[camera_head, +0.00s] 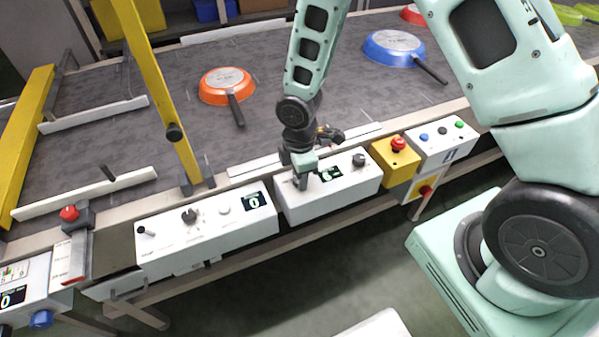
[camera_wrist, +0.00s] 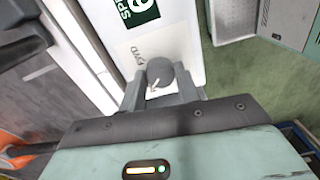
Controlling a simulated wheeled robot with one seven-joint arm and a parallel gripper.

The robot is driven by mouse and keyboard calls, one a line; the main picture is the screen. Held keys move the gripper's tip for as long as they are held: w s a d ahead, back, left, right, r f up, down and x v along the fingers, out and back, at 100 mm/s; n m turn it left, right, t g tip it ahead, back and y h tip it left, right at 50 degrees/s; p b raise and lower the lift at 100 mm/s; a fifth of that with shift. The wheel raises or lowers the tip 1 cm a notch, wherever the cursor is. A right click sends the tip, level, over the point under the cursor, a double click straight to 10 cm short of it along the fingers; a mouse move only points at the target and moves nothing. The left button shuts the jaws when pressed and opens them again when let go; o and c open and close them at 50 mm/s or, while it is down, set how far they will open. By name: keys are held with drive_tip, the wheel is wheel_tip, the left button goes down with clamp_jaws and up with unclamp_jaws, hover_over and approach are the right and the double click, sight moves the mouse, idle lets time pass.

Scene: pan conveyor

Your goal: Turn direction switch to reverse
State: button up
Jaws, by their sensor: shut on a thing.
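The direction switch is a round grey knob (camera_wrist: 160,70) with a white mark, on the top of a white control box (camera_wrist: 188,28). A small label beside it seems to read FWD. My gripper (camera_wrist: 159,88) is shut on the knob, one finger on each side. In the head view, my gripper (camera_head: 301,180) reaches down onto the left end of the white box (camera_head: 335,193), and the switch there is hidden behind it. I cannot read a reverse label in either view.
The same box has a display (camera_head: 330,173) and a dark knob (camera_head: 358,160). A yellow box with a red button (camera_head: 398,144) stands to the right, another white control box (camera_head: 165,250) to the left. Orange (camera_head: 227,86) and blue (camera_head: 393,48) pans lie on the conveyor (camera_head: 290,85) behind.

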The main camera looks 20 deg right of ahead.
drive_tip(key=shift+n, duration=0.3)
drive_tip(key=o, duration=1)
wheel_tip(320, 180, up, 18)
drive_tip(key=shift+f+p, duration=0.25)
drive_tip(key=shift+p, duration=0.4)
